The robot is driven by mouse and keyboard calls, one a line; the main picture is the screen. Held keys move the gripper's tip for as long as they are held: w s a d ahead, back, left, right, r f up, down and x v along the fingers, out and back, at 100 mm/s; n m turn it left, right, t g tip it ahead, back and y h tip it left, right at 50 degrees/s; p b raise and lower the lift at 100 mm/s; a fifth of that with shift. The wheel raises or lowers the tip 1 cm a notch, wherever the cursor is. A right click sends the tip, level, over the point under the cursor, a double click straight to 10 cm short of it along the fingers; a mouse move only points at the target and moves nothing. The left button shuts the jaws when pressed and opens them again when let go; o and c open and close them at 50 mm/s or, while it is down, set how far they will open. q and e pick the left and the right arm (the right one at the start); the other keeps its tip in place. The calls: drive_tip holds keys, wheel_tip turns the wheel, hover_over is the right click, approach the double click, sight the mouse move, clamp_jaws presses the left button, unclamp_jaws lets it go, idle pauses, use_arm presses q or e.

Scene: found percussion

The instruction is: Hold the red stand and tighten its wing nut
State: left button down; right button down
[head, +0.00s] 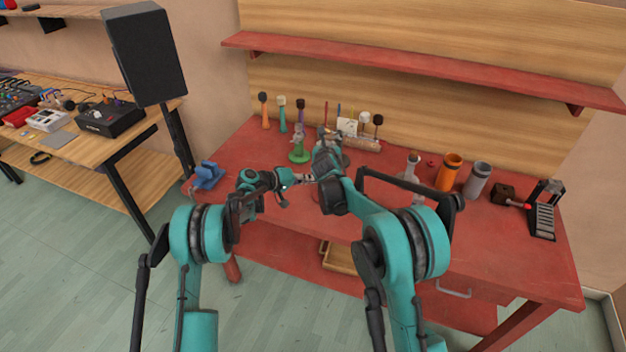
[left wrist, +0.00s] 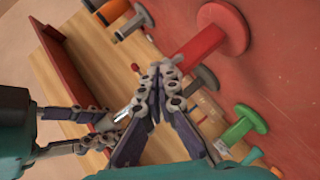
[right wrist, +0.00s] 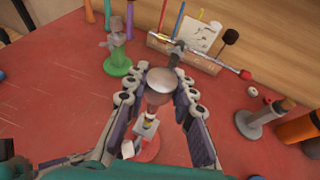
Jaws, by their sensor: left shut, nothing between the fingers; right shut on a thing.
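The red stand shows in the left wrist view (left wrist: 222,28) as a round base and thick post. In the right wrist view its red base (right wrist: 150,150) lies below a round grey top piece. My right gripper (right wrist: 160,88) is shut on the stand's upper part. My left gripper (left wrist: 165,72) is shut and empty, close beside the post; I cannot tell whether it touches. In the head view my right gripper (head: 325,155) hides most of the stand, and my left gripper (head: 310,180) is just left of it. I cannot make out the wing nut clearly.
A green stand (head: 300,155) stands at back left on the red table (head: 400,250). A grey stand (right wrist: 258,122), an orange cylinder (head: 449,171) and a grey cylinder (head: 477,180) stand right. A blue object (head: 208,175) lies left. A wooden holder (right wrist: 190,55) stands behind.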

use_arm(q)
drive_tip(key=shift+s+d+r+m+y, duration=0.1)
drive_tip(key=shift+d+r+m+y, duration=0.15)
drive_tip(key=shift+m+y, duration=0.35)
drive_tip(key=y, duration=0.1)
drive_tip(key=d+m+y, duration=0.1)
drive_tip(key=m+y, duration=0.1)
drive_tip(key=shift+s+d+r+y, duration=0.2)
drive_tip(key=shift+s+d+y, duration=0.1)
drive_tip(key=shift+d+y, duration=0.1)
drive_tip(key=shift+d, duration=0.1)
idle(0.8)
idle(1.0)
